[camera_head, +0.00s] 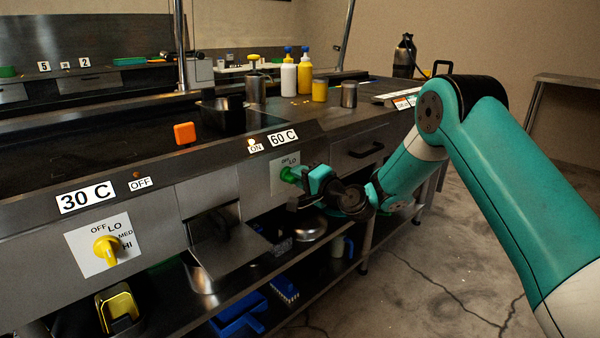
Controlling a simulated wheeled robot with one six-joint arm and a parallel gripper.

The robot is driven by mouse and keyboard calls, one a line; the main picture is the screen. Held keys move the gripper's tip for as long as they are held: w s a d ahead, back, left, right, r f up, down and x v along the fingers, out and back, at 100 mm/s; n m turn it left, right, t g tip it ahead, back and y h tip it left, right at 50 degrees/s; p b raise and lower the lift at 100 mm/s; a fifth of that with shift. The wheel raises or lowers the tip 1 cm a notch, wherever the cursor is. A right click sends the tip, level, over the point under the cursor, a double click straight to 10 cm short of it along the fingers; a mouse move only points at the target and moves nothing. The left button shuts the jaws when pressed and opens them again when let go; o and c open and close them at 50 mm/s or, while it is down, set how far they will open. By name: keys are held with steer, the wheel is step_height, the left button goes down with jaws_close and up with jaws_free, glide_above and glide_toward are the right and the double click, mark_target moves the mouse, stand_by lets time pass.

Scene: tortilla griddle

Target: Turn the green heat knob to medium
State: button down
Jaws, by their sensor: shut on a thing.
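The green heat knob (289,175) sits on the front panel of the griddle, on a pale dial plate (279,163) below the "60 C" and "ON" labels. My gripper (301,176) is at the knob from the right and is shut on it. I cannot tell exactly where the knob points.
A yellow knob (106,249) is on the left panel under "30 C" and "OFF". An orange block-like handle (184,133) stands on the griddle. White and yellow bottles (304,75) and cans are behind. A metal tray (228,247) juts out below. Open floor lies at right.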

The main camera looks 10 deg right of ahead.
steer(key=shift+f, duration=0.1)
stand_by(0.3)
steer(key=c, duration=1.1)
jaws_free()
steer(key=shift+d, duration=0.1)
steer(key=b+v, duration=0.9)
steer(key=v, duration=0.8)
steer(key=shift+s+d, duration=0.1)
steer(key=shift+s, duration=0.1)
